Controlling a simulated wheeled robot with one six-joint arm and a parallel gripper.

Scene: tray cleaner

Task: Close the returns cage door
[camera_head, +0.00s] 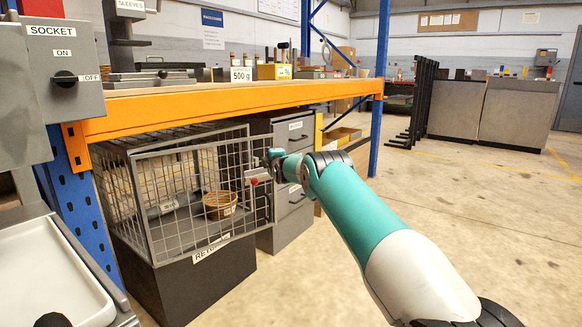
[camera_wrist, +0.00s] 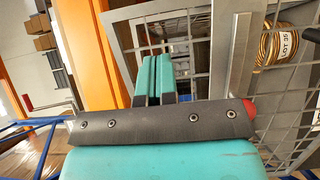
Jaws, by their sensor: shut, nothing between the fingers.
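The returns cage (camera_head: 135,160) is a grey wire-mesh box on a dark base, under the orange shelf beam. Its mesh door (camera_head: 180,247) appears to stand ajar, with its right part reaching past the cage's right side; the exact gap is hard to tell. My gripper (camera_head: 258,170) is at the right part of the mesh, its fingers together and empty. In the wrist view the teal fingers (camera_wrist: 155,68) are close in front of grey mesh and a frame bar (camera_wrist: 245,50). I cannot tell whether they touch it.
A grey drawer cabinet (camera_head: 290,215) stands just right of the cage. The orange beam (camera_head: 220,107) runs above my gripper, and a blue post (camera_head: 380,80) stands at its right end. The floor (camera_head: 480,220) to the right is open.

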